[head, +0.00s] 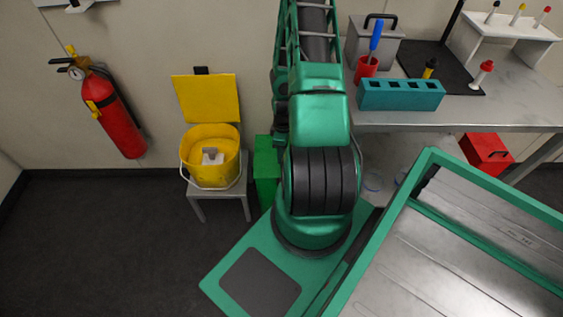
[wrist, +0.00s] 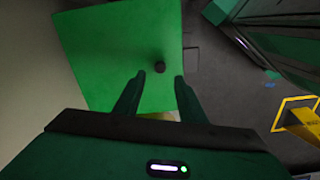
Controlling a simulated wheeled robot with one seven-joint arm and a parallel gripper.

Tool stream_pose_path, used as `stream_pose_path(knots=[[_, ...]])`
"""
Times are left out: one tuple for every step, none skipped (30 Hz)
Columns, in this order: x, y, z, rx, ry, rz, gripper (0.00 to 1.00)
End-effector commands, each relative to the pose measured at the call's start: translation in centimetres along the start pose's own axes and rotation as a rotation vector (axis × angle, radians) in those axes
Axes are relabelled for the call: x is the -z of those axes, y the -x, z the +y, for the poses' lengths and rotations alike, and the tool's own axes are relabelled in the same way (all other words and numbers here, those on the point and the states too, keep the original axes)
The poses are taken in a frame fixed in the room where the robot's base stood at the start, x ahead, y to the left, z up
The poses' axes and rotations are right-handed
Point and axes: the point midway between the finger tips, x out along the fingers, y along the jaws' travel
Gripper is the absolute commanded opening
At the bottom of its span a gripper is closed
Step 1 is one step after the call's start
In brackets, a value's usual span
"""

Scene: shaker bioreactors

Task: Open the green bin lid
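The green bin (head: 265,172) stands on the floor in the head view, mostly hidden behind my arm. In the wrist view its flat green lid (wrist: 110,50) fills the upper middle and looks closed. A small dark round knob (wrist: 160,66) sits near the lid's right edge. My gripper (wrist: 155,82) is open, its two dark green fingers apart and nothing between the tips. The fingertips overlap the lid in the picture, just short of the knob. I cannot tell whether they touch the lid. My gripper is hidden in the head view.
A yellow bucket (head: 192,168) with its lid raised sits on a small stool (head: 216,189) left of the green bin. A steel bench (head: 470,112) stands to the right, a red box (head: 487,152) below it. A wall lies behind. Floor at left is clear.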

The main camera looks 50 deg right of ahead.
Motion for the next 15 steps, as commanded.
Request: stream_pose_path(knots=[[0.0,-0.9,-0.2,0.004,-0.001,0.0,0.37],[0.0,-1.4,-0.2,0.004,-0.001,0.0,0.37],[0.0,-1.9,-0.1,0.003,-0.001,0.0,0.37],[0.0,-2.4,-0.1,0.003,-0.001,0.0,0.37],[0.0,-2.8,-0.1,0.003,-0.001,0.0,0.37],[-0.1,-3.3,-0.1,0.004,-0.001,-0.001,0.37],[-0.1,-3.6,-0.1,0.003,-0.001,-0.001,0.37],[-0.1,-4.0,-0.1,0.002,-0.001,-0.001,0.37],[0.0,-4.4,-0.1,0.001,-0.001,-0.001,0.37],[0.0,-4.7,-0.1,0.002,-0.001,0.0,0.37],[0.0,-4.9,0.0,0.001,-0.001,0.0,0.37],[0.0,-5.2,-0.1,0.001,-0.001,0.0,0.37],[0.0,-5.3,-0.1,0.002,-0.001,0.0,0.37],[0.0,-5.5,-0.1,0.002,-0.001,0.0,0.37],[0.0,-5.7,-0.1,0.002,-0.001,0.0,0.37]])
